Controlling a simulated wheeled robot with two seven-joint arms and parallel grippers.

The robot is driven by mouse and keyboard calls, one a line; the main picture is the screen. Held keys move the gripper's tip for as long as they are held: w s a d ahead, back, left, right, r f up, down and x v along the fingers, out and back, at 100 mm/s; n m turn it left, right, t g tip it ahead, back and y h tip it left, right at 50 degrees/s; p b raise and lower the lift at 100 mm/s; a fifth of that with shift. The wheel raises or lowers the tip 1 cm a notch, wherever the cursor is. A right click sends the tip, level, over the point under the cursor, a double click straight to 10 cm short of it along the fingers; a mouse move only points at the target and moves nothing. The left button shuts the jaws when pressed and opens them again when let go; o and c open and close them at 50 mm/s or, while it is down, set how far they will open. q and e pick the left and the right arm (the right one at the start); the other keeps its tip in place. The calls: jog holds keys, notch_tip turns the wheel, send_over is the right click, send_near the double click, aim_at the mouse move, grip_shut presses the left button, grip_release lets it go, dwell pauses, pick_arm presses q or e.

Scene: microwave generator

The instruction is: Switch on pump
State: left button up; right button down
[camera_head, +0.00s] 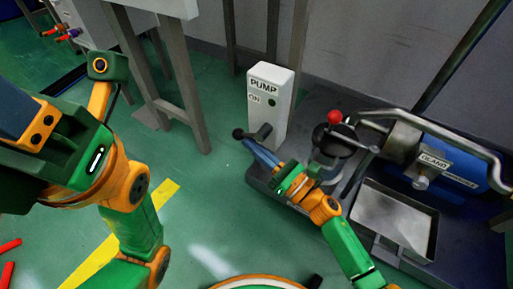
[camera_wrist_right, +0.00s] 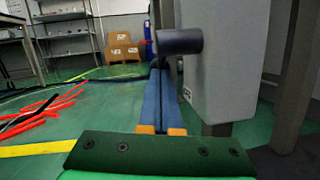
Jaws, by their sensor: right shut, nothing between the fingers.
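The pump switch box (camera_head: 283,118) is a pale upright box marked PUMP, with an ON label and a small dark green spot on its front. A dark lever (camera_head: 239,134) sticks out from its lower front. My right gripper (camera_head: 249,146) has its blue fingers shut and empty, close by the lever. In the right wrist view the fingers (camera_wrist_right: 168,75) reach forward beside the box (camera_wrist_right: 232,60), and the lever's round dark end (camera_wrist_right: 178,42) shows just above them. I cannot tell whether they touch. My left gripper (camera_head: 20,118) is partly cut off at the left.
Right of the box stand a red-knobbed lever (camera_head: 335,117), a blue motor unit (camera_head: 455,165) and a metal tray (camera_head: 395,220) on a dark base. A grey table leg (camera_head: 184,85) stands left of the box. Green floor between is free. Red pieces (camera_wrist_right: 45,117) lie on the floor.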

jog(key=shift+w+a, duration=0.1)
jog(key=shift+a, duration=0.1)
jog(key=shift+w+a+r+b, duration=0.35)
jog(key=shift+a+r, duration=0.1)
jog(key=shift+r, duration=0.1)
jog(key=shift+w+a+r, duration=0.2)
jog(key=shift+a+r, duration=0.2)
jog(key=shift+r, duration=0.1)
dwell(1.4)
jog(key=p, duration=0.1)
send_near(240, 132)
jog(key=shift+w+a+r, duration=0.1)
jog(key=shift+w+a, duration=0.2)
jog(key=shift+a, duration=0.2)
